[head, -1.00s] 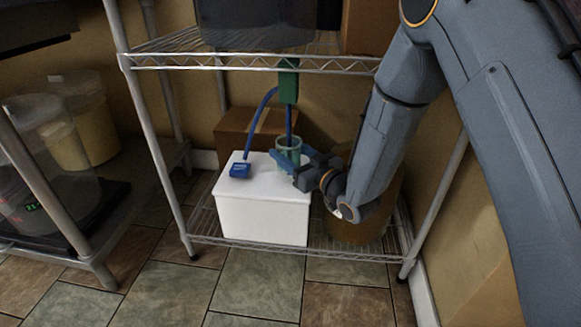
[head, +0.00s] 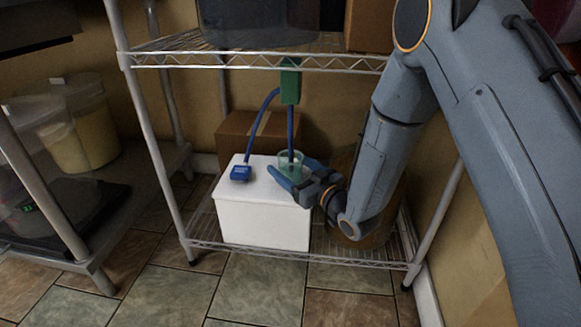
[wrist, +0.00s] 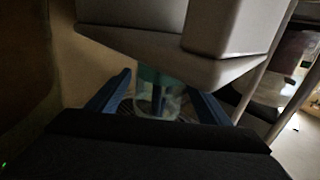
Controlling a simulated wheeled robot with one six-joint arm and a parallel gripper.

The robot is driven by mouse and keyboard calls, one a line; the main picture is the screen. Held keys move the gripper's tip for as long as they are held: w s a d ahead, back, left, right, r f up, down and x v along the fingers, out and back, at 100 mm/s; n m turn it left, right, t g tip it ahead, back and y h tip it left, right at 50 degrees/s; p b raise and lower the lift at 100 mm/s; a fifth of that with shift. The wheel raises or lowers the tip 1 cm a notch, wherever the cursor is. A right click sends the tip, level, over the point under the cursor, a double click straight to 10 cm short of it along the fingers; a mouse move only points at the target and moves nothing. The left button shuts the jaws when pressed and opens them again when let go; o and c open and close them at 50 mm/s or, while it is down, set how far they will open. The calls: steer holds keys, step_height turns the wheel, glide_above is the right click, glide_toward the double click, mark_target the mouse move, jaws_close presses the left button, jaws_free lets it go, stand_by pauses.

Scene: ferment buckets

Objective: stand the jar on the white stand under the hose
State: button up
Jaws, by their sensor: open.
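The jar (head: 290,161), a clear greenish cup, stands upright on the back right part of the white stand (head: 262,222). The blue hose (head: 291,128) hangs from a green block (head: 290,82) and its lower end reaches down into the jar's mouth. My gripper (head: 287,170) is open at the jar, with one blue finger on each side of it. In the wrist view the jar (wrist: 158,98) shows between the two spread fingers, with gaps at both sides. The jar's base is partly hidden by the near finger in the head view.
A blue clip (head: 240,173) on a second blue tube lies on the stand's left side. A cardboard box (head: 250,138) is behind. A brown bucket (head: 375,222) stands to the right, behind my arm. Wire shelf posts and the upper shelf (head: 260,62) enclose the space.

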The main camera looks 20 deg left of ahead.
steer(key=shift+s+d+r, duration=0.1)
steer(key=shift+d+r, duration=0.05)
steer(key=shift+d, duration=0.05)
steer(key=p+v, duration=0.5)
steer(key=v, duration=0.6)
step_height(320, 180, up, 7)
steer(key=s+d+m+g+h, duration=0.2)
steer(key=s+d+h, duration=0.1)
steer(key=h, duration=0.6)
steer(key=s+d+r+g+h, duration=0.1)
steer(key=s+d+r+g, duration=0.1)
steer(key=s, duration=0.7)
steer(key=s+d+r+m+g+h, duration=0.1)
steer(key=s+d+r+g+h, duration=0.1)
steer(key=s+d, duration=0.3)
steer(key=s+d+r+m+g+h, duration=0.1)
steer(key=s+d+r+g, duration=0.2)
steer(key=s, duration=1)
steer(key=shift+s+d+r+h, duration=0.2)
steer(key=shift+d+r+h, duration=0.25)
steer(key=shift+r, duration=0.4)
steer(key=shift+r+p, duration=0.15)
steer(key=shift+p, duration=0.15)
steer(key=shift+d+r+m+p, duration=0.1)
steer(key=shift+r+m+p, duration=0.4)
steer(key=shift+r+p, duration=0.5)
